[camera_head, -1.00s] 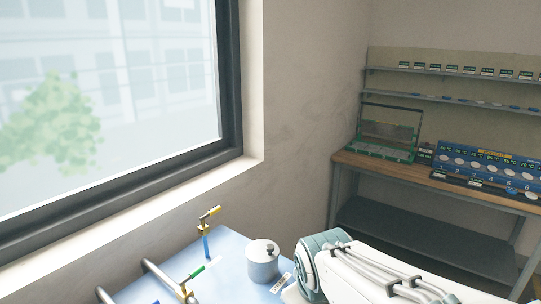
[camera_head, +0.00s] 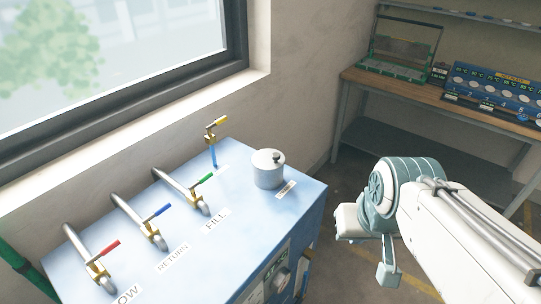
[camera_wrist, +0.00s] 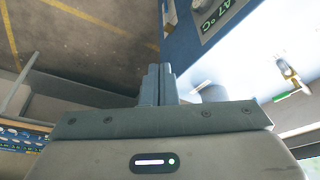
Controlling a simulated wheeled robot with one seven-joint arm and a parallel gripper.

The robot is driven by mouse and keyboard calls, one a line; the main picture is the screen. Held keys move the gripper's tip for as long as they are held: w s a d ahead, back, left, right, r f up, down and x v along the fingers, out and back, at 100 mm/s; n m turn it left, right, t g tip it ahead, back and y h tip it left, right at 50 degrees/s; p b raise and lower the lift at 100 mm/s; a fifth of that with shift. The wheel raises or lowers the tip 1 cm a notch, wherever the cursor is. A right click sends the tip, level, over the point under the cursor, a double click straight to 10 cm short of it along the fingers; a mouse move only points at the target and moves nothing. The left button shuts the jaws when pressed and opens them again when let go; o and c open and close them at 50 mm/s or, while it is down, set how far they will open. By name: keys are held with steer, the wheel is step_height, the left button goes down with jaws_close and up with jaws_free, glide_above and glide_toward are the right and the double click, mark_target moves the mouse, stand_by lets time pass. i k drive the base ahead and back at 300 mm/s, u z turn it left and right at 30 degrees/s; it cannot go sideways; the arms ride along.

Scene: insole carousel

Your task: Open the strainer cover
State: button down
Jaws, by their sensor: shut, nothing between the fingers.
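A round metal pot (camera_head: 268,175) with a knobbed lid (camera_head: 266,158), which looks like the strainer cover, stands upright on the blue cabinet's top (camera_head: 215,240). The lid sits on the pot, closed. A small label lies beside it, too small to read. In the wrist view my gripper (camera_wrist: 159,70) is shut and empty, its two fingers together. It is off the cabinet's side. A grey rounded shape, probably the pot (camera_wrist: 214,93), is partly hidden behind my gripper's body. In the head view my arm is right of the cabinet, apart from the pot.
Valves with red (camera_head: 104,248), blue (camera_head: 162,210) and green (camera_head: 203,181) handles stand on pipes left of the pot. A yellow-handled valve (camera_head: 217,122) stands behind it. A window wall is behind; a wooden bench (camera_head: 400,88) stands at right. Floor between is open.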

mark_target(266, 160)
steer(key=z, duration=1.6)
steer(key=i, duration=0.8)
steer(key=u, duration=2.8)
